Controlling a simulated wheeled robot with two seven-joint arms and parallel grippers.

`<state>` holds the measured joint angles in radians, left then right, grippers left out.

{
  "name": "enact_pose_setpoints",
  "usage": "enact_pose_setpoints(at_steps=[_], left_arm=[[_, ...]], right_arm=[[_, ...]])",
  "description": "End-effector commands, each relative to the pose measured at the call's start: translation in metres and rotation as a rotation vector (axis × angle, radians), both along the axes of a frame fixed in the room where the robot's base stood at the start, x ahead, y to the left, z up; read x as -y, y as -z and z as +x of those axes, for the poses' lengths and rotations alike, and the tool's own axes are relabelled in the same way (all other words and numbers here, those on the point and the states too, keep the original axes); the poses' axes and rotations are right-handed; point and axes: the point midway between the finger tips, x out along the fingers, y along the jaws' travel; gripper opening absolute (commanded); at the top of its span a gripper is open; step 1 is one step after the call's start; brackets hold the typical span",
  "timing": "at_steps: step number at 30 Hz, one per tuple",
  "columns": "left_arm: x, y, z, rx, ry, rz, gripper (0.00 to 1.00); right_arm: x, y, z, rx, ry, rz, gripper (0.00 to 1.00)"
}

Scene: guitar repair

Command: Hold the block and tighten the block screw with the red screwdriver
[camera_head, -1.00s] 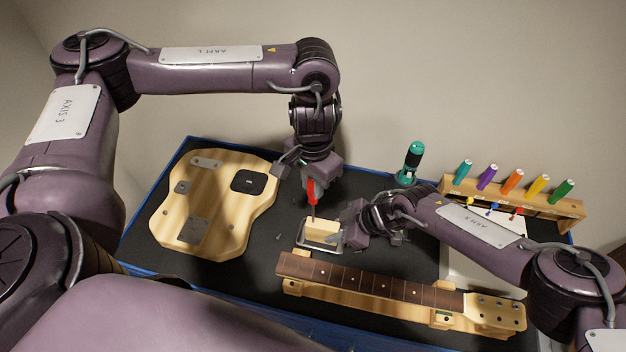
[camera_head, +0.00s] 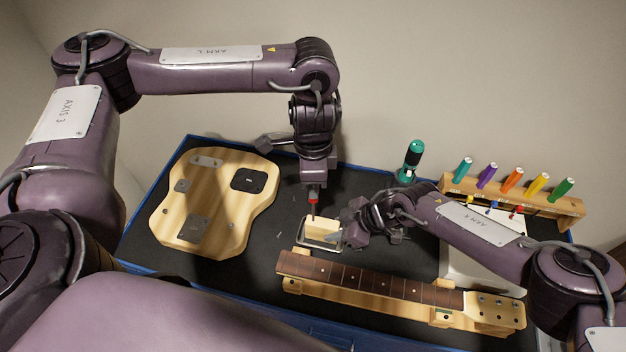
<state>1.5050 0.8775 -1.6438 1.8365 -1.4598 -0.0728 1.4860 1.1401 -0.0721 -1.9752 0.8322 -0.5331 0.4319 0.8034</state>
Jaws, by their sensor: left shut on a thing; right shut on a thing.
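My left gripper (camera_head: 314,188) points down and is shut on the red screwdriver (camera_head: 313,196). Most of the handle is hidden by the gripper. The shaft points down, with its tip at the top left part of the block; whether it sits in the screw cannot be told. The pale wooden block (camera_head: 321,228) lies within a metal frame (camera_head: 305,241) on the dark mat. My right gripper (camera_head: 345,236) comes from the right and is shut on the block at its right end. The block screw is too small to make out.
A guitar body (camera_head: 240,207) lies on the left of the mat (camera_head: 272,225). A guitar neck (camera_head: 380,280) rests on supports in front of the block. A teal tool (camera_head: 412,158) stands at the back. A rack (camera_head: 548,205) with several coloured handles is at the right.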

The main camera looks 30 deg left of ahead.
Motion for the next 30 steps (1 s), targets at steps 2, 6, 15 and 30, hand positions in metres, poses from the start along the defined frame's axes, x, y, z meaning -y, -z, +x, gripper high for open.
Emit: enact_pose_setpoints(at_steps=[2, 6, 15, 30], left_arm=[[-0.0004, 0.0009, -0.0005, -0.002, 0.075, 0.001, 0.0], [-0.0004, 0.001, -0.0005, -0.002, 0.149, 0.001, 0.0], [-0.0004, 0.001, -0.0003, -0.002, 0.509, 0.001, 0.0], [-0.0002, 0.0009, 0.0, -0.002, 0.991, 0.0, 0.0]], right_arm=[[-0.0007, -0.0007, -0.0001, 0.0, -0.001, 0.002, 0.0], [-0.0008, -0.0008, -0.0001, 0.0, -0.001, 0.002, 0.0], [-0.001, -0.0009, 0.0, 0.0, -0.001, 0.003, 0.0], [-0.001, -0.0011, 0.0001, 0.0, -0.001, 0.003, 0.0]])
